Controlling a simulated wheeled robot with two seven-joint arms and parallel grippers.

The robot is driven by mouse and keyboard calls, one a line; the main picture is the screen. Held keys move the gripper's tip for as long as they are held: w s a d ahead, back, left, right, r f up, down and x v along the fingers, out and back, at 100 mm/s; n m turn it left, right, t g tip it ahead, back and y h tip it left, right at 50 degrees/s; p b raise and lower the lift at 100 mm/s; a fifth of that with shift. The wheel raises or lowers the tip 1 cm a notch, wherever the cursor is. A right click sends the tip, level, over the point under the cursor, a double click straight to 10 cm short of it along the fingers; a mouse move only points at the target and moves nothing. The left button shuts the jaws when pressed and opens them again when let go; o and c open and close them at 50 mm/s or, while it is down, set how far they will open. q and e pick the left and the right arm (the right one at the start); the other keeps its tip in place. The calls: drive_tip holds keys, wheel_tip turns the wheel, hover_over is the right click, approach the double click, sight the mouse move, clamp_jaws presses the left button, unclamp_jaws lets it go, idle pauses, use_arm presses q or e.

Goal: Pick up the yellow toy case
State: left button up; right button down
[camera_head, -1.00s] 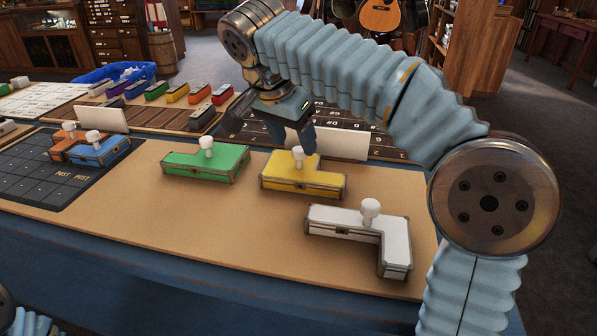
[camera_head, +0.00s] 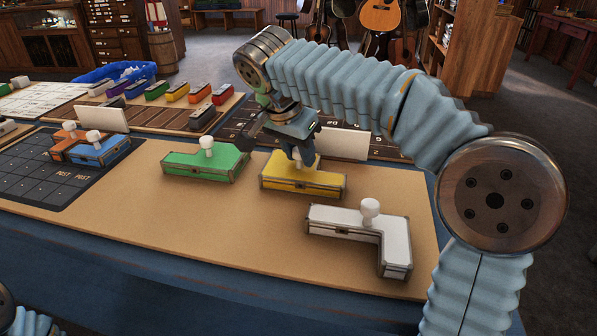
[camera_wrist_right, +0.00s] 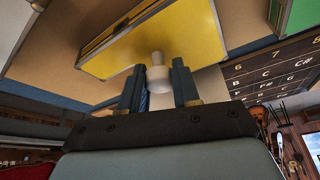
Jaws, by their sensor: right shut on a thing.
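The yellow toy case (camera_head: 302,183) lies on the tan tabletop, between the green case (camera_head: 206,164) and the white L-shaped case (camera_head: 362,226). My right gripper (camera_head: 299,162) is above the yellow case, with its fingers down around the case's white knob. In the right wrist view the yellow case (camera_wrist_right: 155,38) is close in front of the fingers. Its white knob (camera_wrist_right: 157,72) is between the two fingertips (camera_wrist_right: 157,80), and the gripper is shut on it. The case appears to rest on the table. My left gripper is not in view.
Orange (camera_head: 66,142) and blue (camera_head: 100,150) cases sit on a dark grid board (camera_head: 40,180) at the left. A row of small colored cases is behind, near a blue bin (camera_head: 112,73). A white card (camera_head: 342,144) stands behind the yellow case. The front tabletop is clear.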

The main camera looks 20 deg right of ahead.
drive_tip(key=shift+r, duration=0.1)
drive_tip(key=shift+r, duration=0.25)
wheel_tip(320, 180, up, 3)
drive_tip(key=shift+f, duration=0.15)
drive_tip(key=s+a+r, duration=0.3)
drive_tip(key=a+r, duration=0.6)
drive_tip(key=a, duration=0.4)
drive_tip(key=shift+a+r, duration=0.3)
